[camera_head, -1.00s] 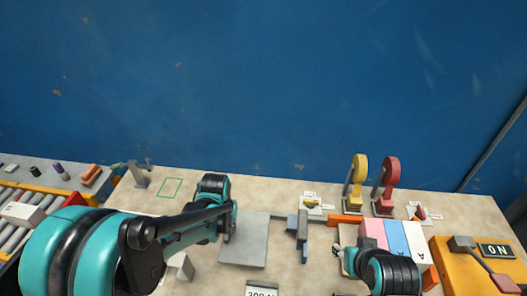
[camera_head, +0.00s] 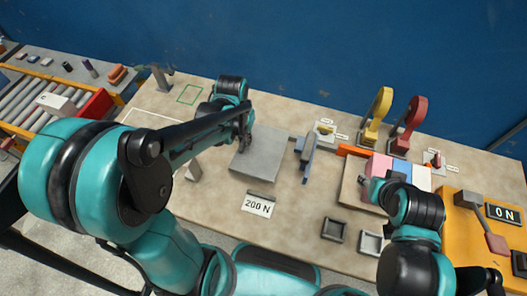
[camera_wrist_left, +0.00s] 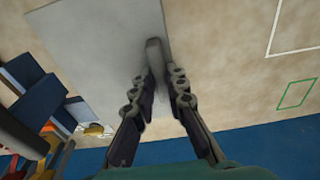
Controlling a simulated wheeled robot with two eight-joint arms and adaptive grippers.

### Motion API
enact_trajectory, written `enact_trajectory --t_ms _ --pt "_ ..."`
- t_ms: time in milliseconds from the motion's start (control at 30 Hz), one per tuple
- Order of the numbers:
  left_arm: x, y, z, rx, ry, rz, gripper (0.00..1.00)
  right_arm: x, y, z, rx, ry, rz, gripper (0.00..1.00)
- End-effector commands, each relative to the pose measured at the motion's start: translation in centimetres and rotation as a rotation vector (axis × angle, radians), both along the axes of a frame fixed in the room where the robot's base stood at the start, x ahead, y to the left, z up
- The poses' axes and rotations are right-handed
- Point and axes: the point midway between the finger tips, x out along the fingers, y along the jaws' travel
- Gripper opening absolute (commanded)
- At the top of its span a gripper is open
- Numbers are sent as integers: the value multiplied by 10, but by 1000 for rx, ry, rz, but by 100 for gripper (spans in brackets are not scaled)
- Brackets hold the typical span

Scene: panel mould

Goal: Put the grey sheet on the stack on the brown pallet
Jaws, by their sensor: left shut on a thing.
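The grey sheet (camera_head: 262,155) lies flat, or nearly so, over the middle of the table; I cannot tell if it touches the table. My left gripper (camera_head: 244,138) is at its left edge. In the left wrist view the fingers (camera_wrist_left: 158,85) are closed together at the edge of the sheet (camera_wrist_left: 95,45), with a narrow grey piece between them. A tan-brown board (camera_head: 350,185), which looks like the pallet, lies to the right, partly hidden by my right arm. Any stack on it is hard to make out. My right gripper (camera_head: 376,190) is over it, its fingers unclear.
A "200 N" card (camera_head: 258,205) lies in front of the sheet. A blue-grey block fixture (camera_head: 308,155) stands between sheet and board. Two small trays (camera_head: 334,230) sit in front.

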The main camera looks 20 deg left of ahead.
Motion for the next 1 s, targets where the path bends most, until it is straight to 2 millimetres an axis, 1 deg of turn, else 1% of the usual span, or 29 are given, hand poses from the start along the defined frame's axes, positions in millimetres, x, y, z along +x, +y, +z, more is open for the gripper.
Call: enact_trajectory --t_ms 33,100,200,400,600,667,867,967,1000 --pt "0 0 -14 0 0 0 0 0 0 -8 0 0 0 40" --pt "0 0 -29 0 0 0 0 0 0 -15 0 0 0 40" --pt "0 0 -46 0 0 0 0 0 0 -22 0 0 0 40" --pt "0 0 -61 0 0 0 0 0 0 -28 0 0 0 40" --pt "0 -1 -90 0 0 0 0 0 0 -42 0 0 0 40" --pt "0 -1 -92 0 0 0 0 0 0 -42 0 0 0 40" --pt "0 -1 -90 0 0 0 0 0 0 -40 0 0 0 40" --pt "0 -1 -93 0 0 0 0 0 0 -44 0 0 0 40" --pt "0 0 -94 0 0 0 16 0 0 -44 0 0 0 40"
